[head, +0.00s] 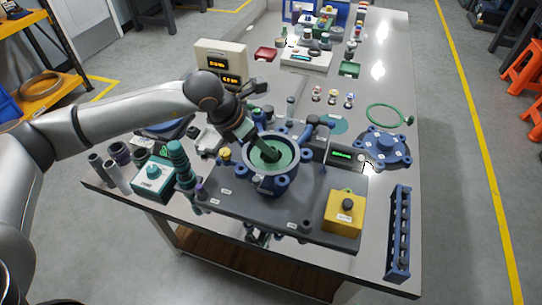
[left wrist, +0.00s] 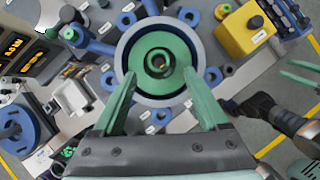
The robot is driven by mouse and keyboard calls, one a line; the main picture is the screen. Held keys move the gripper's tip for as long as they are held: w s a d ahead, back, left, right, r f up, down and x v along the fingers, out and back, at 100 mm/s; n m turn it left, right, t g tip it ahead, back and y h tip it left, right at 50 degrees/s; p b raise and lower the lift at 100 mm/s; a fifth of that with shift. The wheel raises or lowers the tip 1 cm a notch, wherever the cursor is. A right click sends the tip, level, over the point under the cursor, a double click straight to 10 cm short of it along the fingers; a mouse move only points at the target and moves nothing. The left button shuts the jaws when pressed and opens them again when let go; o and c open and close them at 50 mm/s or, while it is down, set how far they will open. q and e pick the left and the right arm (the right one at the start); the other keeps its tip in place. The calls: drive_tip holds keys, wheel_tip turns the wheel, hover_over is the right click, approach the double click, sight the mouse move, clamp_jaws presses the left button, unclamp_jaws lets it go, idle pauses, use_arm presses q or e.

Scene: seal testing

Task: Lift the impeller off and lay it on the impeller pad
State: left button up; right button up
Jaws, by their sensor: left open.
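The green impeller (head: 282,157) sits inside the blue round housing (head: 291,180) on the dark work plate. In the left wrist view the impeller (left wrist: 150,53) is a green disc with a dark central hub, seen from above. My left gripper (head: 271,155) is over the housing, fingers pointing down at the impeller. Green fingers, apparently my right gripper (left wrist: 298,73), show small at the right edge.
A yellow button box (head: 344,214) and a blue slotted rack (head: 399,235) stand at the front right. A blue flanged cover (head: 384,147) and a green ring (head: 384,115) lie on the right. A teal dial box (head: 153,178) and stacked seals (head: 181,162) stand left of the housing.

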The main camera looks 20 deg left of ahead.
sight(283, 159)
use_arm(q)
drive_tip(key=p+x, duration=0.1)
drive_tip(key=x, duration=0.4)
drive_tip(key=shift+w, duration=0.2)
drive_tip(key=shift+r, duration=0.1)
drive_tip(key=shift+c, duration=0.3)
clamp_jaws()
drive_tip(key=shift+r, duration=0.1)
